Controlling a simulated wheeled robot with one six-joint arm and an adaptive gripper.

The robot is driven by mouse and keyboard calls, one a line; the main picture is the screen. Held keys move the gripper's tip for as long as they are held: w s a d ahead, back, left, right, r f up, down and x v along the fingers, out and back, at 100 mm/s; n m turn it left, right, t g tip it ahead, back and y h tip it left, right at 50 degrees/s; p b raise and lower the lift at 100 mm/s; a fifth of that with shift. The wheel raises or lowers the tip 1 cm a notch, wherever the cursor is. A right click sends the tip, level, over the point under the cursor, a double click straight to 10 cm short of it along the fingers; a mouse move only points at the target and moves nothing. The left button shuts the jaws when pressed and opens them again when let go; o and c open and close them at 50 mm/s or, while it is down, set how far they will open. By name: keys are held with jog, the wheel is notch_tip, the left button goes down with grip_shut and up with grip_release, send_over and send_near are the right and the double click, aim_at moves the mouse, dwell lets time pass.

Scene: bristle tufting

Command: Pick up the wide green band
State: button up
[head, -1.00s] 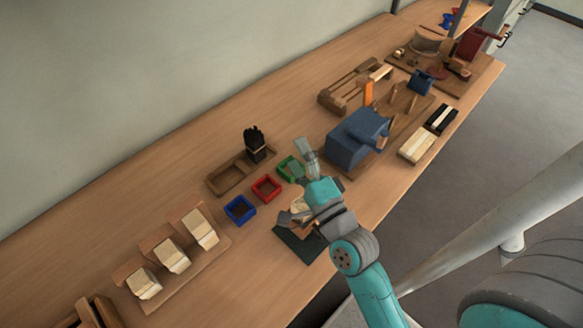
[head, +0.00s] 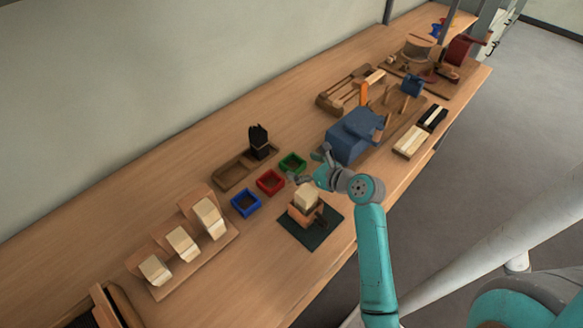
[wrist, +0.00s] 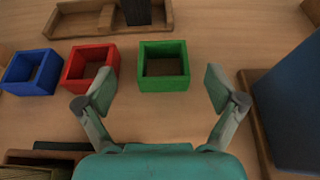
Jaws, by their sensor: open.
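The wide green band (head: 292,163) is a square open frame lying flat on the wooden bench, at the right end of a row of three coloured bands. In the wrist view the green band (wrist: 164,66) shows ahead, between the lines of my two fingers and beyond their tips. My gripper (wrist: 159,90) is open and empty. In the head view my gripper (head: 308,167) hangs above the bench just right of the green band, its fingers partly hidden.
A red band (head: 270,181) and a blue band (head: 246,203) lie left of the green one. A blue machine (head: 352,137) stands close on the right. A wooden tray (head: 231,174) holding black bristles is behind. A block on a dark mat (head: 326,232) is in front.

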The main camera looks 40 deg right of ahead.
aim_at(286, 159)
jog(key=shift+x, duration=3.5)
jog(key=shift+d, duration=0.15)
jog(key=c, duration=0.9)
